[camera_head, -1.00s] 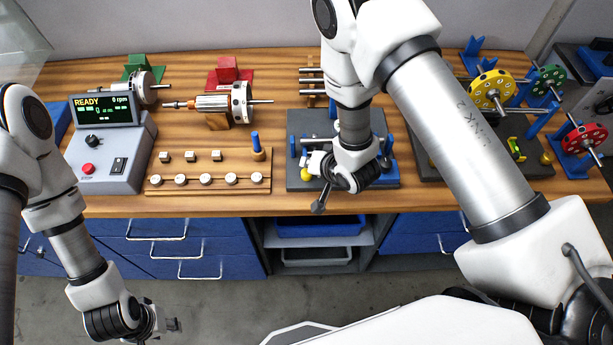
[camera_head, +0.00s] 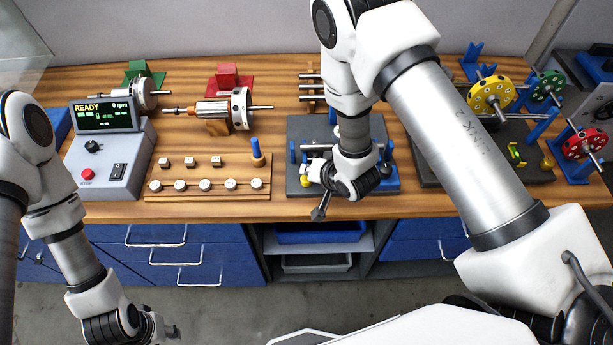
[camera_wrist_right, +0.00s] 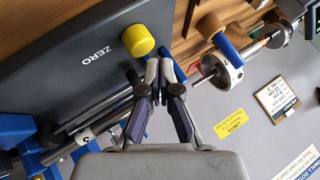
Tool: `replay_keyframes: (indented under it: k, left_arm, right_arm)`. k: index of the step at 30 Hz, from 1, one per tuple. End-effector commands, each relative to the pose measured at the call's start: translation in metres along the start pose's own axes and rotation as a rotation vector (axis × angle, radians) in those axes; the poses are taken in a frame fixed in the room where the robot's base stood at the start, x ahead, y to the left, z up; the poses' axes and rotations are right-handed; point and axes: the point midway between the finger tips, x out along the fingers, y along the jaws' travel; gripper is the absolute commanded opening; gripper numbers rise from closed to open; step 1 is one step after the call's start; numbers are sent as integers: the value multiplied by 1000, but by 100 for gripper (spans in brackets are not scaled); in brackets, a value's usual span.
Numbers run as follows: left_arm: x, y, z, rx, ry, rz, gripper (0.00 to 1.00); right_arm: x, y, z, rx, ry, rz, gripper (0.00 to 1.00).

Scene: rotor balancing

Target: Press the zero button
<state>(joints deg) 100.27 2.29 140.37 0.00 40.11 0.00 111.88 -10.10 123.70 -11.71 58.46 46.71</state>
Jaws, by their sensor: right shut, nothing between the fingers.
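The yellow zero button (camera_wrist_right: 138,40) sits on a dark grey plate next to the printed word ZERO in the right wrist view. In the head view the yellow button (camera_head: 306,181) shows partly beside my right wrist. My right gripper (camera_wrist_right: 160,66) is shut and empty, its fingertips close below and right of the button in the wrist view. I cannot tell whether they touch it. In the head view my right gripper (camera_head: 319,212) is small and dark near the table's front edge. My left gripper (camera_head: 170,332) hangs low, in front of the drawers; its jaw opening is unclear.
The grey console (camera_head: 112,160) with a READY display stands at left. A wooden rack (camera_head: 208,190) holds several small weights. The dark balancing plate (camera_head: 300,125) carries blue supports. Colored discs, including a yellow disc (camera_head: 491,95), stand at right.

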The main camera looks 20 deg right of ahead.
Motion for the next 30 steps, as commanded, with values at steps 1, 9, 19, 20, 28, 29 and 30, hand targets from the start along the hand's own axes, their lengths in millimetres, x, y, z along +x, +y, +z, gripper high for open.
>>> replay_keyframes:
  k: [1, 9, 19, 20, 28, 29, 30]
  left_arm:
    - [0, 0, 0, 0, 0, 0, 40]
    - [0, 0, 0, 0, 0, 0, 40]
    - [5, 0, 0, 0, 0, 0, 40]
    - [6, 0, 0, 0, 0, 0, 40]
    - [5, 0, 0, 0, 0, 0, 40]
    - [5, 0, 0, 0, 0, 0, 40]
    - [5, 0, 0, 0, 0, 0, 40]
  right_arm:
    - [0, 0, 0, 0, 0, 0, 0]
    - [0, 0, 0, 0, 0, 0, 0]
    - [6, 4, 4, 0, -1, 0, 0]
    - [6, 5, 5, 0, 0, 0, 0]
    - [6, 4, 4, 0, 0, 0, 0]
    - [6, 4, 4, 0, 0, 0, 0]
    - [6, 4, 5, 0, 0, 0, 0]
